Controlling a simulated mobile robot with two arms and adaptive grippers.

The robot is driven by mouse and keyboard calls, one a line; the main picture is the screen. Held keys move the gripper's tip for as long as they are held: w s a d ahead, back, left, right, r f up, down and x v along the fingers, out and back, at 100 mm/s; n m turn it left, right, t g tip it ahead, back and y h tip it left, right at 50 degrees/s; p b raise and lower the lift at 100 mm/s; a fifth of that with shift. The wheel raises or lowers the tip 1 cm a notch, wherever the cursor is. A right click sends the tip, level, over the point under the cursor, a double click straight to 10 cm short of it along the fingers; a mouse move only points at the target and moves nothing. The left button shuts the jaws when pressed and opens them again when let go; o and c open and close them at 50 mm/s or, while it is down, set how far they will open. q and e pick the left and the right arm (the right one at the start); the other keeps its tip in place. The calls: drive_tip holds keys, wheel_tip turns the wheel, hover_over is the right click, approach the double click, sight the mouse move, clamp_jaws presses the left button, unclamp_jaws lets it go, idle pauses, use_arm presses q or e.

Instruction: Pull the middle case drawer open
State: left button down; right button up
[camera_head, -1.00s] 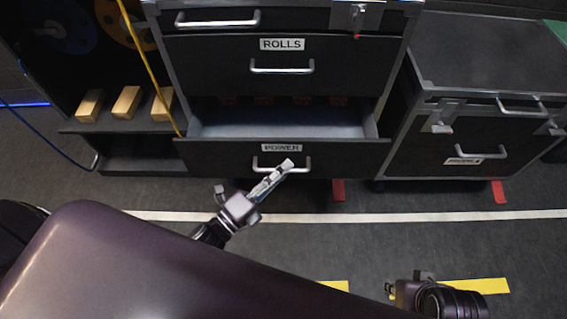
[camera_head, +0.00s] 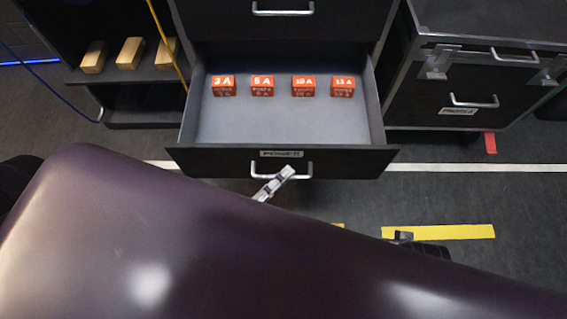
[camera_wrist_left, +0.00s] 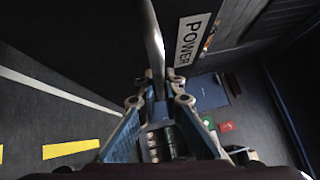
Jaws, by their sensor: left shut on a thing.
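The black case's drawer labelled POWER (camera_head: 376,161) stands well open in the head view. Its grey floor shows, with several red blocks at the back, marked 3 A, 5 A, 10 A and 13 A. My left gripper (camera_head: 286,174) is shut on the drawer's silver bar handle (camera_head: 309,168). The left wrist view shows the handle (camera_wrist_left: 152,40) running between the fingers, with the POWER label (camera_wrist_left: 191,40) beside it. My right gripper (camera_head: 404,237) is low on the right, mostly hidden behind my body, and its fingers cannot be made out.
The closed drawer above has a silver handle (camera_head: 283,11). A lower dark case (camera_head: 470,92) stands to the right. A shelf (camera_head: 120,76) on the left holds wooden blocks. The dark floor in front carries a white line and yellow strips (camera_head: 440,232).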

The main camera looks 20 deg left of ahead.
use_arm(q)
drive_tip(key=shift+s, duration=0.2)
drive_tip(key=c, duration=2)
unclamp_jaws()
drive_tip(key=shift+c, duration=0.2)
drive_tip(key=v, duration=1.2)
